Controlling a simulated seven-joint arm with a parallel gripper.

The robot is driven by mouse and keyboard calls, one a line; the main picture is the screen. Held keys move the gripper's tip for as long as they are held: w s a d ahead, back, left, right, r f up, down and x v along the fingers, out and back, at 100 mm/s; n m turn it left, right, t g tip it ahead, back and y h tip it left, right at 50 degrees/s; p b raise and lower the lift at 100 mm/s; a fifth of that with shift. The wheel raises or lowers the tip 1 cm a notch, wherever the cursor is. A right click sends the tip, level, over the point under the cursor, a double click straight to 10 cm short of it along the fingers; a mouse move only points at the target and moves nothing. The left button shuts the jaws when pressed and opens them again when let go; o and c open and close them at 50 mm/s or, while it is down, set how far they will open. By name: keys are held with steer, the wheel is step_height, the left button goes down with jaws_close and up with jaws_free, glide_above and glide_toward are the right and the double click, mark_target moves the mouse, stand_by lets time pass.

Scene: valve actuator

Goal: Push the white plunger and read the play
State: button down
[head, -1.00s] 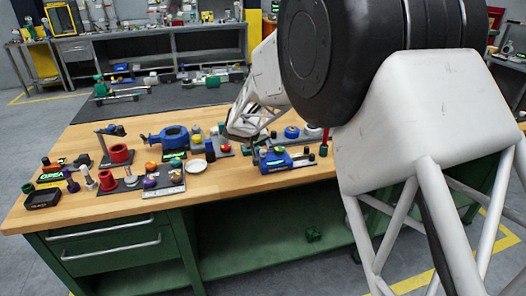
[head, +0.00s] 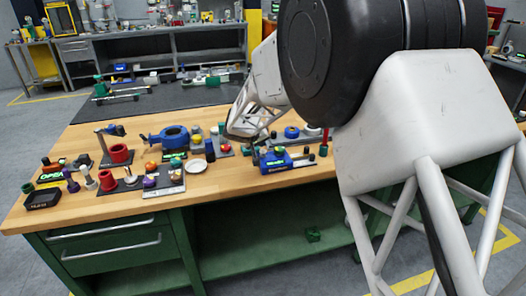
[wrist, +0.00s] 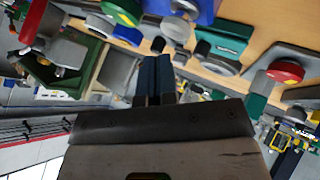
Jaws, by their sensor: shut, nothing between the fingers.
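My gripper shows in the wrist view as two dark blue fingers (wrist: 154,78) pressed together, with nothing between them. They point at a crowd of fixtures on the bench, and I cannot tell whether they touch one. In the head view my wrist hangs over the bench's back middle, and the fingertips cannot be made out. I cannot pick out the white plunger for certain.
The wooden bench (head: 225,188) has a clear front strip. A white dish (head: 197,165), a blue valve body (head: 174,136) and a black box (head: 42,199) stand on it. In the wrist view a red disc (wrist: 286,70) and a teal block (wrist: 228,45) lie right of the fingers.

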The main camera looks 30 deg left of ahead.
mark_target(261, 150)
steer(key=shift+f, duration=0.95)
stand_by(1.2)
steer(key=shift+r, duration=0.95)
steer(key=shift+r, duration=0.1)
steer(key=shift+r, duration=2.45)
